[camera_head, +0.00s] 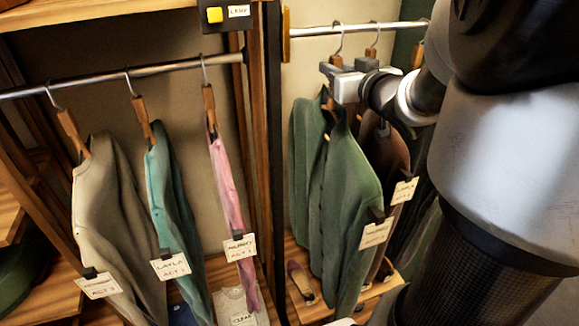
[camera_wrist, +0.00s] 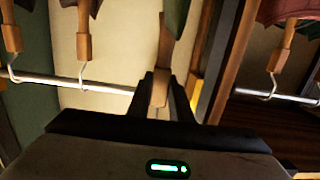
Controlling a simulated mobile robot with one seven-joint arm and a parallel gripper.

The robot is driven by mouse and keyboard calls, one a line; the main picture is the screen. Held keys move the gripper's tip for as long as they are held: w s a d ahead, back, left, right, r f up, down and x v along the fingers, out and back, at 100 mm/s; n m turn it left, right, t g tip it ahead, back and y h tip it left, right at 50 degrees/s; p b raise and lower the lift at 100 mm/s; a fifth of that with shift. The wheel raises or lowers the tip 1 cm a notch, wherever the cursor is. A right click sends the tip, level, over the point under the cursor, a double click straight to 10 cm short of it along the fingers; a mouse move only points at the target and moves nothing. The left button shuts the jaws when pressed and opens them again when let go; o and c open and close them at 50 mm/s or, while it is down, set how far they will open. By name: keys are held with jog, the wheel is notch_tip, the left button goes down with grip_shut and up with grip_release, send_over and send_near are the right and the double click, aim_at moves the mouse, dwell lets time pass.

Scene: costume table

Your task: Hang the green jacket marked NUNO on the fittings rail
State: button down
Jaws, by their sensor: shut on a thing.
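The green jacket (camera_head: 345,205) hangs below the right-hand rail in the head view, with a pale tag (camera_head: 375,235) on its front; the name is too small to read surely. My gripper (camera_head: 343,72) is shut on the wooden neck of a hanger at the top of this jacket. The wrist view shows my gripper (camera_wrist: 162,95) around that wooden neck (camera_wrist: 163,60). The fittings rail (camera_head: 390,27) also shows in the wrist view (camera_wrist: 105,87). A hook (camera_head: 339,38) above my gripper appears at the rail; whether it bears the weight cannot be told.
A brown garment (camera_head: 395,165) with a tag hangs close right of the jacket. The left rail (camera_head: 100,78) holds beige (camera_head: 105,210), teal (camera_head: 175,215) and pink (camera_head: 225,180) garments. A dark upright (camera_head: 272,150) divides the bays. A shoe (camera_head: 300,280) stands below.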

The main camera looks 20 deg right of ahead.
jog(key=shift+s+r, duration=0.2)
jog(key=shift+s, duration=1.7)
jog(key=shift+s+r, duration=0.2)
jog(key=shift+s, duration=1.75)
jog(key=shift+s+r, duration=0.2)
jog(key=shift+s, duration=1.7)
jog(key=shift+w+d+r, duration=0.1)
jog(key=shift+r, duration=0.1)
jog(key=shift+w, duration=0.1)
send_over(344, 107)
jog(key=w, duration=0.4)
jog(key=shift+w+f, duration=0.15)
jog(key=shift+f, duration=0.35)
jog(key=shift+s+d+r, duration=0.1)
jog(key=shift+s+r, duration=0.05)
jog(key=shift+s, duration=2.05)
